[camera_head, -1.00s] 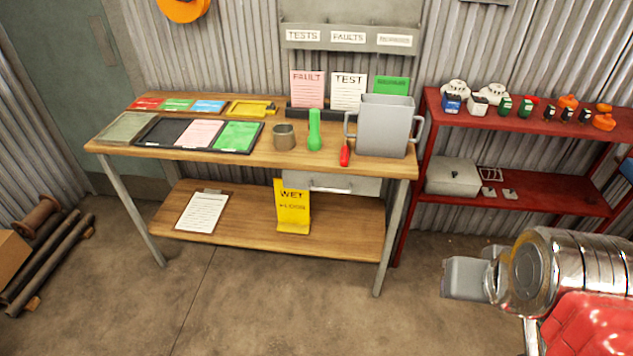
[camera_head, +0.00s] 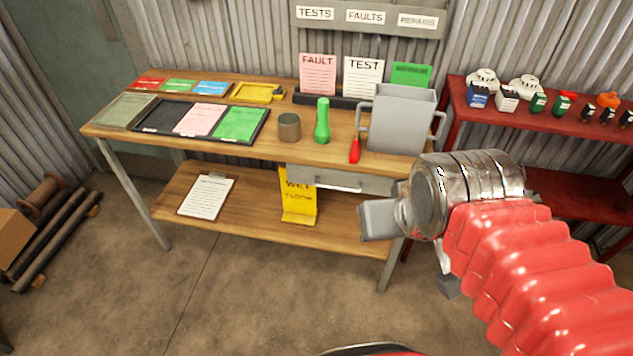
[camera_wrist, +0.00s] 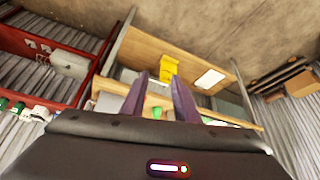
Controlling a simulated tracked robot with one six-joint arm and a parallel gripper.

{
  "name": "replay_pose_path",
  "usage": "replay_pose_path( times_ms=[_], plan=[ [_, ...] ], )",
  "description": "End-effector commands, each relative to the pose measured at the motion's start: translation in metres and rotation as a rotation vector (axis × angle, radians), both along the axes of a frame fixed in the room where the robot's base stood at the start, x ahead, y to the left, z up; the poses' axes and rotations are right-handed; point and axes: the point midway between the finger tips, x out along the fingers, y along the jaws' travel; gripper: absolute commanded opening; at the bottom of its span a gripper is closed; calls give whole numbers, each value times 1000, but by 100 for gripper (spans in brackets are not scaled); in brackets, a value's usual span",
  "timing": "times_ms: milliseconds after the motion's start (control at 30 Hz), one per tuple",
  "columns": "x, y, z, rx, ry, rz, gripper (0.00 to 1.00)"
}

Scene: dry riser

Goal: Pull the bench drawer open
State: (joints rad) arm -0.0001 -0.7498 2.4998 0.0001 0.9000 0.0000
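The bench drawer (camera_head: 372,183) is a grey metal front under the right part of the wooden workbench top (camera_head: 265,150). It looks shut, with a pale bar handle (camera_head: 338,187) across its face. My gripper (camera_head: 366,222) is in front of the bench, to the right of and lower in the picture than the handle, apparently apart from it. In the wrist view my two fingers (camera_wrist: 160,90) stand apart with nothing seen between them. The wrist picture shows the bench roughly upside down, with the drawer partly hidden by the fingers.
A yellow wet-floor sign (camera_head: 299,198) stands on the lower shelf (camera_head: 260,220) just left of the drawer. A grey two-handled bin (camera_head: 402,120), red screwdriver (camera_head: 355,149) and green torch (camera_head: 322,122) are on top. A red rack (camera_head: 570,185) stands right. Floor in front is clear.

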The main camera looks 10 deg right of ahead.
Motion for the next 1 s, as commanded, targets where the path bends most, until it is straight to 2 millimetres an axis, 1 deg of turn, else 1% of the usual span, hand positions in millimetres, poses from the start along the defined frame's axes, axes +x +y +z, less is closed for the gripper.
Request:
replay_pose_path(
  times_ms=[633, 733, 833, 1000],
  plan=[
    [2, 1, -1, 12, 15, -4, 28],
    [5, 3, -6, 34, 46, -11, 28],
    [11, 12, -12, 71, 93, -23, 28],
    [25, 20, -25, 163, 186, -48, 28]
  ],
)
